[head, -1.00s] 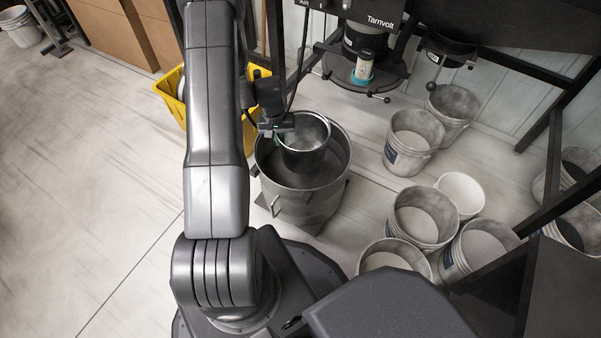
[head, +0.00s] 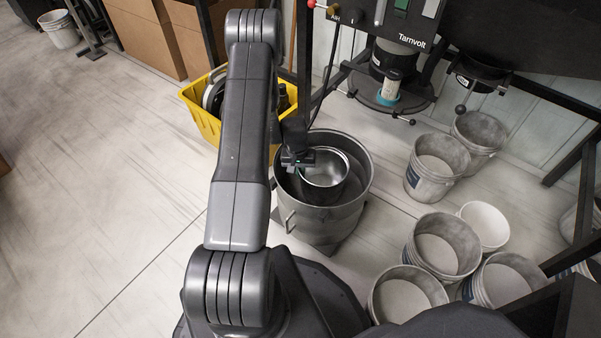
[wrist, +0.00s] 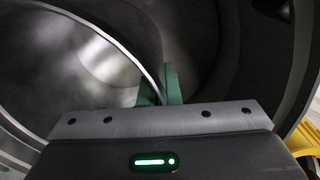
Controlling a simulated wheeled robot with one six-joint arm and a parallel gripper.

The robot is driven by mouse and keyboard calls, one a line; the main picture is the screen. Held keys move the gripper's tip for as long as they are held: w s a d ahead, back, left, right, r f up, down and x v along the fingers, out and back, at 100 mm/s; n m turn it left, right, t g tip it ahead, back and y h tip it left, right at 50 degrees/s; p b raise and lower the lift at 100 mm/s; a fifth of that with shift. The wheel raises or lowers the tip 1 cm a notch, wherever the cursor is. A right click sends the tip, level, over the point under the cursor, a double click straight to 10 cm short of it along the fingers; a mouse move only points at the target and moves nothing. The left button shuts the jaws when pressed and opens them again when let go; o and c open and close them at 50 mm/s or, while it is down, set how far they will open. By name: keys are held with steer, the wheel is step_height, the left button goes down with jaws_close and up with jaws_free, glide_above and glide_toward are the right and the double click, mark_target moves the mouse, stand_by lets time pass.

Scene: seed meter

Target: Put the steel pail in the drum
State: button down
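The steel pail (head: 326,168) is a shiny open metal bucket, seen from above inside the mouth of the large grey drum (head: 352,205). Its rim sits at about the height of the drum's rim in the head view, and its base is hidden. My gripper (head: 306,160) is over the left part of the drum, at the pail's left rim. In the wrist view its green fingertips (wrist: 161,90) stand on both sides of the pail's thin wall, closed on it. The pail's interior (wrist: 75,60) fills the left of that view, with the drum's wall (wrist: 228,50) to the right.
A yellow bin (head: 203,115) with dark items stands behind and left of the drum. White buckets (head: 437,165) stand to the right. A machine with a spout (head: 388,90) hangs behind the drum.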

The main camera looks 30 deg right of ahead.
steer(key=shift+f, duration=0.2)
steer(key=c, duration=1.6)
jaws_free()
steer(key=shift+c, duration=0.2)
steer(key=shift+r, duration=0.1)
step_height(320, 180, up, 12)
steer(key=p, duration=0.4)
steer(key=shift+w+a, duration=0.25)
steer(key=shift+a, duration=0.15)
steer(key=shift+r, duration=0.1)
